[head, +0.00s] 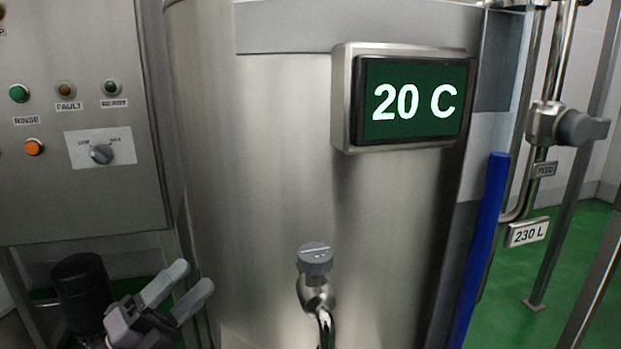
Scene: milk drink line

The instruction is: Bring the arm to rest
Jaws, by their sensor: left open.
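My left gripper (186,287) is at the lower left of the head view, in front of the lower left side of the steel tank (260,190). Its two grey fingers point up and to the right and stand apart, with nothing between them. It is clear of the control panel above it and of the tap to its right. My right gripper is not in view.
A control panel (75,190) with buttons and a knob (101,154) stands at the left. The tank carries a display (414,100) reading 20 C and a tap (315,262). A blue bar (482,245) and pipes with a valve (560,124) are at the right.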

